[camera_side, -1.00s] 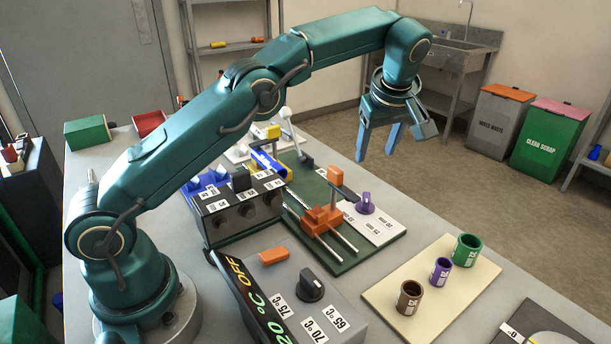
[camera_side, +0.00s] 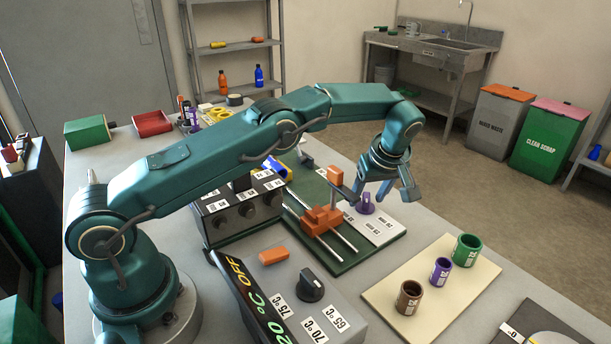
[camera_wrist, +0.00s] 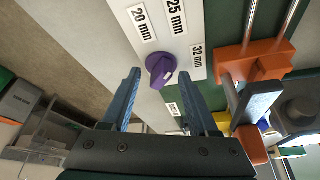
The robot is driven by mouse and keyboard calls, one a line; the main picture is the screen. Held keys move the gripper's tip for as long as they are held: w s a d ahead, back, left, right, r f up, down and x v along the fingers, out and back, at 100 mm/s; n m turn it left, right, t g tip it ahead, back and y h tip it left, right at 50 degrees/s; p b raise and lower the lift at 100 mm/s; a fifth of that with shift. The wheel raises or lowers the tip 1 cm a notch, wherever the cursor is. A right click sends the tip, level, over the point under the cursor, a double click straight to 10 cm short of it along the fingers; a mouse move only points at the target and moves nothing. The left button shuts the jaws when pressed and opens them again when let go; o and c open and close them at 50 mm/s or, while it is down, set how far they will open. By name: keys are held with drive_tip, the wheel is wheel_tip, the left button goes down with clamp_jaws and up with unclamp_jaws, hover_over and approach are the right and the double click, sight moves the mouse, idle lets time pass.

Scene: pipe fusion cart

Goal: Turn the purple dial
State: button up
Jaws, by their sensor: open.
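The purple dial (camera_side: 365,204) stands on a white plate (camera_side: 378,228) at the right of the green fixture board. In the wrist view the dial (camera_wrist: 161,68) lies just beyond my fingertips, roughly midway between them. The plate carries labels reading 20 mm, 25 mm and 32 mm, plus one partly hidden. My gripper (camera_side: 371,192) is open and empty, pointing down just above the dial. In the wrist view my gripper (camera_wrist: 160,78) shows its two blue fingers spread apart. I cannot tell whether either finger touches the dial.
An orange clamp block (camera_side: 322,220) on steel rods sits left of the dial, with an upright orange-topped lever (camera_side: 335,177) close to my gripper. A cream board (camera_side: 432,285) with brown, purple and green pipe pieces lies at the front right.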

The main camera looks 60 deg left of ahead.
clamp_jaws()
drive_tip(key=shift+w+r, duration=0.1)
drive_tip(key=shift+w, duration=0.05)
idle(1.0)
unclamp_jaws()
drive_tip(key=shift+v, duration=2.6)
